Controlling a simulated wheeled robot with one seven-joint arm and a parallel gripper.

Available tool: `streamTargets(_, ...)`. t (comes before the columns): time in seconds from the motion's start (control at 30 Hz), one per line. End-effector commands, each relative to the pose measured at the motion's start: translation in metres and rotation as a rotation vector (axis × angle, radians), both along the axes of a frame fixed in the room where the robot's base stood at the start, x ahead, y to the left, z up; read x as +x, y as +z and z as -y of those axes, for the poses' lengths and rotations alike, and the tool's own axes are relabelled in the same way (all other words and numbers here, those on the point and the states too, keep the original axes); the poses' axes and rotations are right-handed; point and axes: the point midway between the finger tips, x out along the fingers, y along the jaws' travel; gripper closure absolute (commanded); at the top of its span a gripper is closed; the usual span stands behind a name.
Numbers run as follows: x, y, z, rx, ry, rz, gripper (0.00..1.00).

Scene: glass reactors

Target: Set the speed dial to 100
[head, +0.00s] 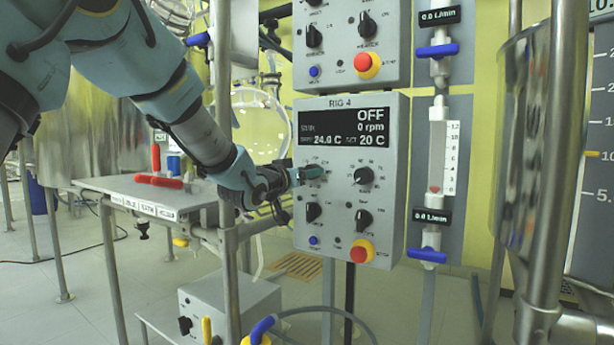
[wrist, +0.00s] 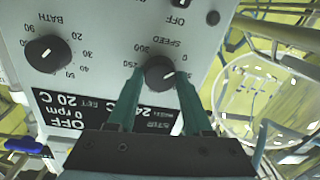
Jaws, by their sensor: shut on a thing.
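The speed dial (wrist: 159,71) is a round black knob with a white pointer line on the grey RIG 4 panel (head: 398,236). The pointer's exact reading is not clear. The panel display (head: 340,127) reads OFF, 0 rpm, 24.0 C and set 20 C.
The bath dial (head: 363,176) is right of the speed dial. Two black knobs (head: 363,219), a red stop button (head: 360,252) and a blue button (head: 313,240) lie below. A flowmeter with blue valves (head: 426,255) stands right. A bench with red-handled tools (head: 160,181) is left.

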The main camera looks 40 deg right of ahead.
Motion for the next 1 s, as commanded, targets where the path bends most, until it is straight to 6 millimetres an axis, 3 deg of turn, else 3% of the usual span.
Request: streamTargets(1.0,-0.0002,-0.0053,-0.0001,0.227,0.001,0.873,1.00)
